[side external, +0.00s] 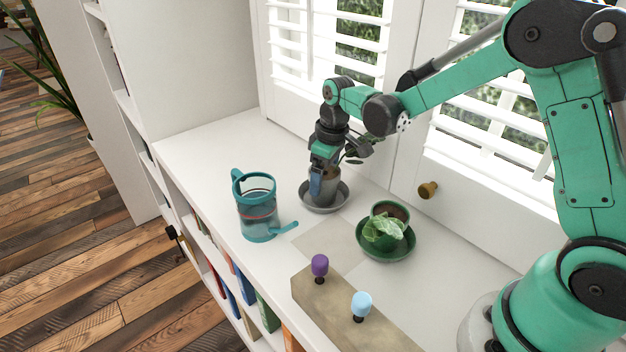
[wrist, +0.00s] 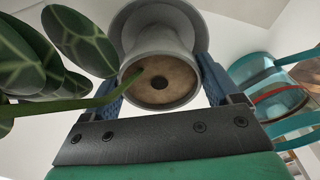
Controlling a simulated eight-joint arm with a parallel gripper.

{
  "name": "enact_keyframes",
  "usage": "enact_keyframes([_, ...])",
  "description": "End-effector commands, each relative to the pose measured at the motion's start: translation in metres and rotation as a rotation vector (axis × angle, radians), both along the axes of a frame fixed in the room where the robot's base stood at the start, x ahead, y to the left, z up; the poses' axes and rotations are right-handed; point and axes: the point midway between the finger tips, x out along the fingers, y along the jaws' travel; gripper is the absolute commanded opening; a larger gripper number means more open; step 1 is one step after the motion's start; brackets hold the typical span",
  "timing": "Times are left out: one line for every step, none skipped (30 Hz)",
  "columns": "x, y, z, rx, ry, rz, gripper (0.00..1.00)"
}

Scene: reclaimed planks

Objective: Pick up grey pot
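The grey pot (side external: 331,188) stands in a grey saucer (side external: 338,206) on the white shelf top near the window. In the wrist view the pot (wrist: 150,45) shows its brown soil with a dark spot in the middle, and the saucer (wrist: 128,22) lies behind it. My gripper (side external: 321,186) points down over the pot, with one blue finger on each side of it. The fingers are very close to the pot wall, but whether they press on it cannot be told. Dark green leaves (wrist: 80,38) on a stem hang beside the pot.
A teal watering can (side external: 257,212) stands left of the pot, and it also shows in the wrist view (wrist: 275,92). A green pot (side external: 390,209) with a leafy plant on a green saucer (side external: 385,251) is to the right. A wooden block (side external: 345,315) holds two knobbed tools in front.

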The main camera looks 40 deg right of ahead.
Motion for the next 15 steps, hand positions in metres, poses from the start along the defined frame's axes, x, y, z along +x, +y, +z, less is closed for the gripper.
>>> enact_keyframes([0.0000, 0.0000, 0.0001, 0.000, 0.000, 0.000, 0.66])
enact_keyframes([0.0000, 0.0000, 0.0001, 0.000, 0.000, 0.000, 0.57])
enact_keyframes([0.0000, 0.0000, 0.0002, 0.000, 0.000, 0.000, 0.46])
enact_keyframes([0.0000, 0.0000, 0.0002, 0.000, 0.000, 0.000, 0.37])
enact_keyframes([0.0000, 0.0000, 0.0002, 0.000, 0.000, 0.000, 0.29])
enact_keyframes([0.0000, 0.0000, 0.0002, 0.000, 0.000, 0.000, 0.18])
enact_keyframes([0.0000, 0.0000, 0.0002, 0.000, 0.000, 0.000, 0.09])
enact_keyframes([0.0000, 0.0000, 0.0004, 0.000, 0.000, 0.000, 0.05])
enact_keyframes([0.0000, 0.0000, 0.0004, 0.000, 0.000, 0.000, 0.00])
enact_keyframes([0.0000, 0.0000, 0.0004, 0.000, 0.000, 0.000, 0.00])
enact_keyframes([0.0000, 0.0000, 0.0004, 0.000, 0.000, 0.000, 0.00])
enact_keyframes([0.0000, 0.0000, 0.0004, 0.000, 0.000, 0.000, 0.00])
enact_keyframes([0.0000, 0.0000, 0.0004, 0.000, 0.000, 0.000, 0.00])
enact_keyframes([0.0000, 0.0000, 0.0006, 0.000, 0.000, 0.000, 0.00])
enact_keyframes([0.0000, -0.0001, 0.0011, 0.000, 0.000, 0.000, 0.00])
